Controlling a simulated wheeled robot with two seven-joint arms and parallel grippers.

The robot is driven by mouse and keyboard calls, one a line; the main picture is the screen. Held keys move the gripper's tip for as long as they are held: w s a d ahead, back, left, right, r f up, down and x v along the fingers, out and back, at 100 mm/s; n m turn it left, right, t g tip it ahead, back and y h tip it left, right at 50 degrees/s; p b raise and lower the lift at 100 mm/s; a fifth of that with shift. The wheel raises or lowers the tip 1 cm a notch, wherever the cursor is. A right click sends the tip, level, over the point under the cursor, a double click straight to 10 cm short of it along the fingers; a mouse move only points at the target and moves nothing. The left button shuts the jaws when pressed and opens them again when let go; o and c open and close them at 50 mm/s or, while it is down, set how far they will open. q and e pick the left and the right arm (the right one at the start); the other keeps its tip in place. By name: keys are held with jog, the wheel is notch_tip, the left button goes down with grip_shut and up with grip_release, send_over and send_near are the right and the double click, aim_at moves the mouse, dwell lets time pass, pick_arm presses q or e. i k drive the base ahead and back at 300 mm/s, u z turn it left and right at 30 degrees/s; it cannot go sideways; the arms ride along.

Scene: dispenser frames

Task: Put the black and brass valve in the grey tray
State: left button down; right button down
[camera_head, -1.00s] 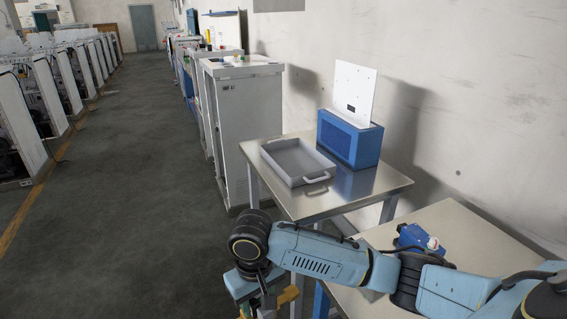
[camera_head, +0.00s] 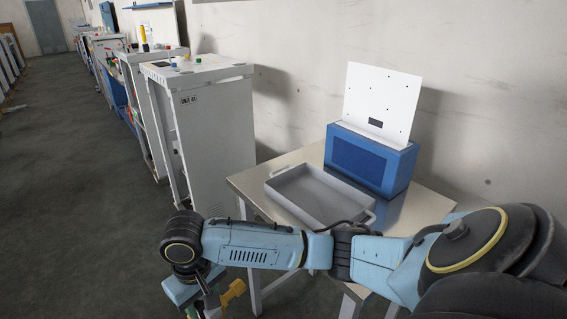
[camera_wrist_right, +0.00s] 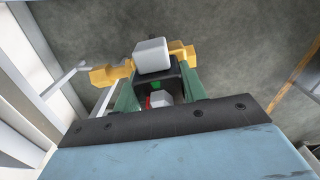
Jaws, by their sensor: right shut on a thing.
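The black and brass valve (camera_wrist_right: 181,74) is held between the green fingers of my right gripper (camera_wrist_right: 158,92) in the right wrist view. Its brass ends stick out on both sides, and a grey block sits on its black body. In the head view a brass end of the valve (camera_head: 233,291) shows beside my right gripper (camera_head: 208,304), low at the bottom edge. The grey tray (camera_head: 281,180) lies on a metal table, to the right of and beyond the gripper. The visible part of the tray is empty; my right arm hides its near part. My left gripper is not in view.
A blue box (camera_head: 368,160) with an upright white panel (camera_head: 380,100) stands on the metal table (camera_head: 412,212) behind the tray. A tall grey cabinet (camera_head: 212,135) stands left of the table. Open floor (camera_head: 80,200) lies at the left.

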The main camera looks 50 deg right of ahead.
aim_at(331, 194)
jog(key=i, duration=2.55)
jog(key=z, duration=3.25)
